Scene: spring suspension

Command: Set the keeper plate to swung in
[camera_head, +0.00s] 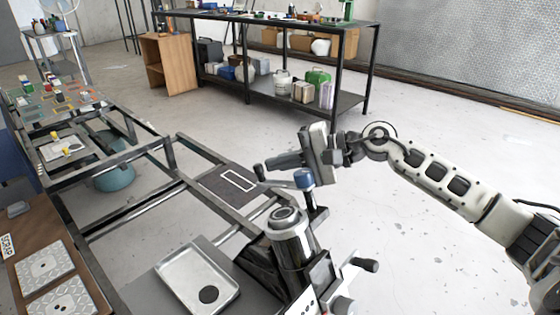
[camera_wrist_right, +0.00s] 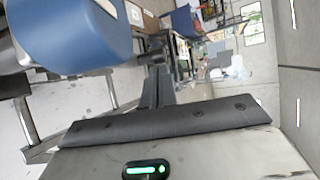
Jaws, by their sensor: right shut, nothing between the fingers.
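The suspension fixture (camera_head: 290,235) stands at the lower middle of the head view, with a metal cylinder and a dark upright post beside it. A blue knob (camera_head: 304,179) tops the post, and a dark bar with a rounded end reaches left from it. I cannot tell which part is the keeper plate or how it is set. My right gripper (camera_head: 272,164) is shut and empty, just above and behind the blue knob, pointing left. In the right wrist view the blue knob (camera_wrist_right: 75,35) is large and close at upper left, beside the shut fingers (camera_wrist_right: 157,75). My left gripper is out of view.
A metal tray (camera_head: 233,272) with a dark disc lies left of the fixture. A dark handle (camera_head: 366,264) sticks out at its right. Frame rails (camera_head: 215,205) run to the left. A loaded workbench (camera_head: 300,24) stands behind. Floor to the right is clear apart from my arm.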

